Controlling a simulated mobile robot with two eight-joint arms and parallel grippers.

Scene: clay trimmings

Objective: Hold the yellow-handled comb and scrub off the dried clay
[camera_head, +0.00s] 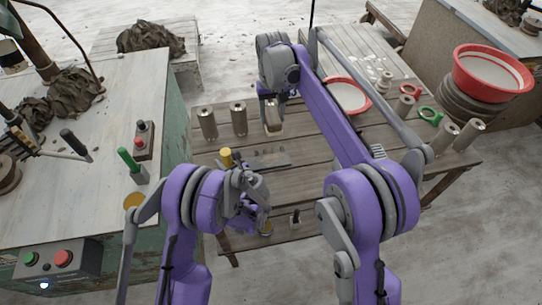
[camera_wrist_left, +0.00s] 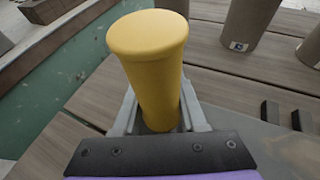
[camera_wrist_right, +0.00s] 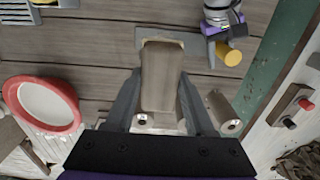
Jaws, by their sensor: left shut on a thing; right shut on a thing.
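The yellow handle (camera_wrist_left: 155,70) of the comb stands up between the fingers of my left gripper (camera_wrist_left: 160,115), which is shut on it. In the head view the handle (camera_head: 227,157) shows above the table's left part. A grey plate (camera_head: 266,158) with dark marks lies beside it; I cannot tell whether it belongs to the comb. My right gripper (camera_head: 272,101) is shut on a tan block (camera_wrist_right: 160,75), held to the right of and beyond the yellow handle. The block's underside is hidden, so I cannot tell what it touches.
Grey-brown cylinders (camera_head: 207,123) stand on the slatted table (camera_head: 310,185), left of the block. A red-rimmed bowl (camera_head: 348,95) and red and green rings (camera_head: 430,115) are at the right. A green-sided bench (camera_head: 60,190) with buttons stands close on the left.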

